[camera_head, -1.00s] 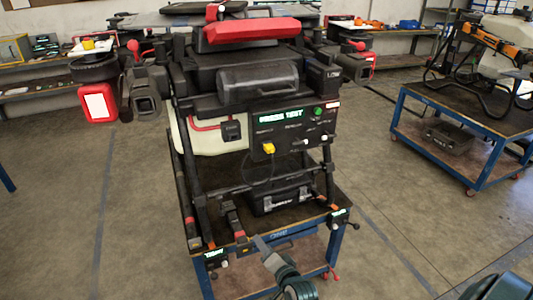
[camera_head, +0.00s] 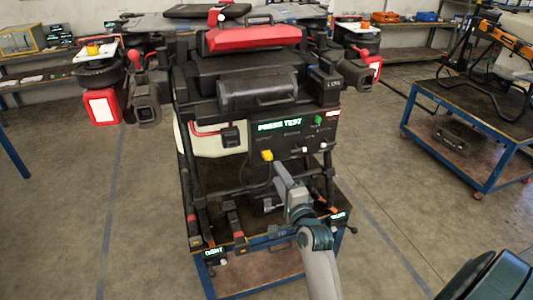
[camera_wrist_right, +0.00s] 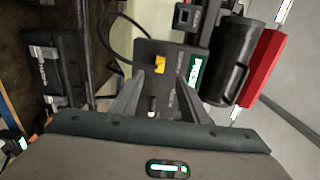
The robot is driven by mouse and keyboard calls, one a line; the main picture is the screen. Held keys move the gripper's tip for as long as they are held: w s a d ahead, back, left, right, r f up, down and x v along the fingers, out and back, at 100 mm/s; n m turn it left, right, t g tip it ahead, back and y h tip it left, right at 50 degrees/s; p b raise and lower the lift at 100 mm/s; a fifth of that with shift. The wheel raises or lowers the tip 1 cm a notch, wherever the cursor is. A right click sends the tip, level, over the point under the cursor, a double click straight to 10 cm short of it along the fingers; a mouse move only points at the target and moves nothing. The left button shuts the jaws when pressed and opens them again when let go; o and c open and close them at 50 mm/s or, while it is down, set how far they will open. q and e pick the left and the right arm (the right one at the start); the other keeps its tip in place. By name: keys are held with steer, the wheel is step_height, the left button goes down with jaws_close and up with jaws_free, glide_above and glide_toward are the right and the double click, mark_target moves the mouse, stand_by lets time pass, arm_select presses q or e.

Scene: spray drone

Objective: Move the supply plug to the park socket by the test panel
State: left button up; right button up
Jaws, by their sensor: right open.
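A yellow plug (camera_head: 267,155) sits in the lower left of the dark test panel (camera_head: 290,138), whose display reads "PRESS TEST". The plug also shows in the right wrist view (camera_wrist_right: 160,64), with a dark cable looping beside it. Two small pale fittings, one (camera_head: 305,149) at the middle and one (camera_head: 322,146) at the right, are on the same panel; I cannot tell which is the park socket. My right gripper (camera_head: 283,172) is open in front of the panel, below the plug. In the wrist view a pale-tipped fitting (camera_wrist_right: 152,105) shows between its fingers. My left gripper is not in view.
The drone stands on a blue-framed cart (camera_head: 275,243). A black case (camera_wrist_right: 55,65) lies on the cart beneath it. Dark legs flank the panel. A second cart (camera_head: 470,140) stands at the right. Open floor lies between the carts.

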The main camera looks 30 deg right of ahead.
mark_target(269, 158)
steer(key=shift+w, duration=0.2)
steer(key=b+x, duration=0.2)
steer(key=x, duration=0.4)
steer(key=shift+w, duration=0.3)
steer(key=shift+x, duration=1.05)
steer(key=shift+p, duration=0.4)
stand_by(0.8)
jaws_close()
